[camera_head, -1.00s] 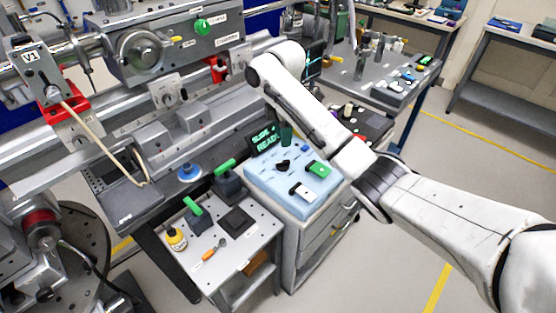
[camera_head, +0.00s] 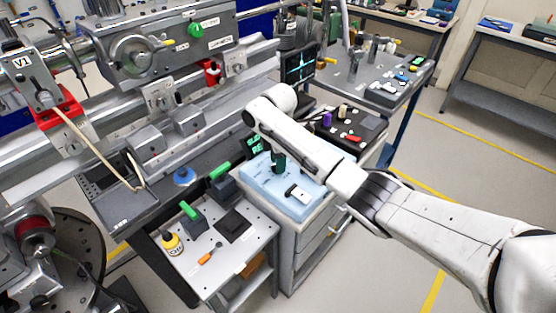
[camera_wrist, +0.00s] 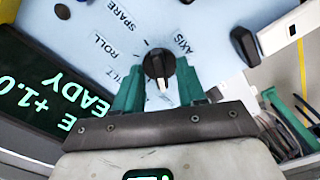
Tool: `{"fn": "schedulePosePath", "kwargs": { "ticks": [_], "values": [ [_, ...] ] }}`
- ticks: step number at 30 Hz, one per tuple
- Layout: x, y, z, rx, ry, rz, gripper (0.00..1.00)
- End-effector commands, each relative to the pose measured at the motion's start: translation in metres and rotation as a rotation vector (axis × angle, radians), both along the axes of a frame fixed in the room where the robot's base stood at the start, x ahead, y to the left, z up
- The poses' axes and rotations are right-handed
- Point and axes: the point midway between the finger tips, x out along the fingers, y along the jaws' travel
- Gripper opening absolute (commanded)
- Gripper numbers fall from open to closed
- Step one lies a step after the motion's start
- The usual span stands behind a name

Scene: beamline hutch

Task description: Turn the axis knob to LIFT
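The axis knob (camera_wrist: 159,66) is black and round with a white pointer, on a light blue panel (camera_wrist: 225,12). In the wrist view the pointer faces down toward my gripper's palm. The labels AXIS, SPARE, ROLL and a partly covered one, perhaps TILT, show near it; I cannot read a LIFT label. My gripper (camera_wrist: 159,68) is open, with one green finger on each side of the knob and small gaps visible. In the head view my gripper (camera_head: 279,161) is low over the blue panel (camera_head: 300,212) and hides the knob.
A dark display with green text (camera_wrist: 50,95) stands beside the panel. Another black knob or switch (camera_wrist: 244,46) and a white block (camera_wrist: 275,38) are on the panel's other side. A grey table with green-handled blocks (camera_head: 194,222) stands left of the panel's cabinet.

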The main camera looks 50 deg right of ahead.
Motion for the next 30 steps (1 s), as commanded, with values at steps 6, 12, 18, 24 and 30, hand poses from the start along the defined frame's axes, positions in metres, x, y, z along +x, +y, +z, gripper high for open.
{"fn": "schedulePosePath", "kwargs": {
  "ticks": [6,12,18,24,30],
  "values": [
    [0.0000,0.0001,0.0003,0.000,0.000,0.000,0.19],
    [0.0000,0.0001,0.0004,0.000,0.000,0.000,0.00],
    [0.0000,0.0001,0.0005,0.000,0.000,0.000,0.00],
    [0.0001,0.0008,0.0012,0.000,0.001,-0.020,0.00],
    [0.0002,0.0010,0.0028,0.001,-0.001,-0.110,0.00]
  ]
}}
